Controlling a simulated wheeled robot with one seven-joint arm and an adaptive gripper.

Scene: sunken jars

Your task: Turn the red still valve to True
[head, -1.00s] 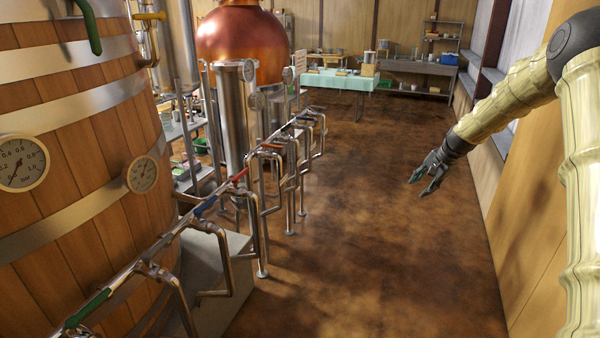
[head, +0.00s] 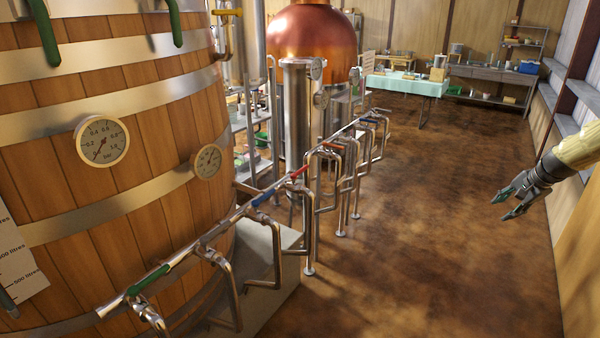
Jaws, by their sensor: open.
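A red valve handle (head: 299,172) sits on the long metal pipe rail, just beyond a blue handle (head: 266,198). It lies roughly along the rail. My gripper (head: 504,206) is at the right of the head view, open and empty. It hangs over bare floor, far to the right of the red handle and touching nothing.
The pipe rail (head: 190,249) with several bent legs runs from near left to the middle. A green handle (head: 148,279) is at its near end. A wooden vat (head: 150,150) fills the left. A copper still (head: 311,45) stands behind. The brown floor (head: 430,220) is clear.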

